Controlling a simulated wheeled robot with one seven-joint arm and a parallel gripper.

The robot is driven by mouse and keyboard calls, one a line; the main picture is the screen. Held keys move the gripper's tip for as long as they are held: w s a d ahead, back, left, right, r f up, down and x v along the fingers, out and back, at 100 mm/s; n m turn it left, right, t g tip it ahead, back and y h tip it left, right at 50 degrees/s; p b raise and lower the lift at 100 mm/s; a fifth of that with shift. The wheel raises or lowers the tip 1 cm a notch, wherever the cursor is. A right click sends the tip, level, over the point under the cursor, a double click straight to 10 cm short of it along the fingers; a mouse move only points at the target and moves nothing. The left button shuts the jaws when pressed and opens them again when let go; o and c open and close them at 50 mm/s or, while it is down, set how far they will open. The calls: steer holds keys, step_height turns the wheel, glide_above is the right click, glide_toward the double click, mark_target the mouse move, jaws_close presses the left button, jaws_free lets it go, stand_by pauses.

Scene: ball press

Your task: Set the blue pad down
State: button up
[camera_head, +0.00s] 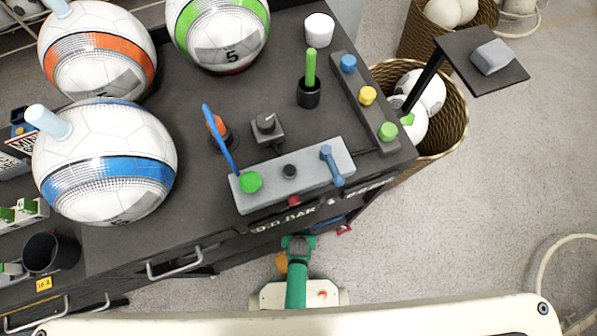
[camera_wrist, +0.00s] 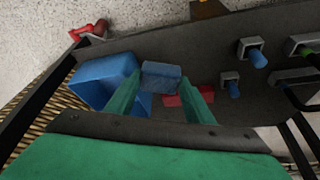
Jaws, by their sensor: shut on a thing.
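In the wrist view, my gripper (camera_wrist: 160,85) has its two green fingers closed on a small blue pad (camera_wrist: 161,76). The pad is held between the fingertips, over or against a dark surface (camera_wrist: 215,65); I cannot tell whether it touches that surface. In the head view, my green wrist (camera_head: 298,246) is at the front edge of the dark bench. The fingertips and the pad cannot be made out there.
Blue knobs (camera_wrist: 256,57) stand out at the right. The bench (camera_head: 180,235) carries large balls and a grey control box (camera_head: 310,180).

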steer(key=w+f, duration=0.4)
steer(key=f, duration=0.1)
steer(key=shift+w+d+f, duration=0.25)
steer(key=shift+w, duration=0.05)
steer(key=shift+x, duration=0.8)
steer(key=shift+s+f, duration=0.1)
steer(key=shift+f, duration=0.85)
steer(key=o, duration=0.8)
steer(key=shift+f, duration=0.15)
steer(key=shift+o, duration=0.6)
steer(key=shift+s, duration=0.1)
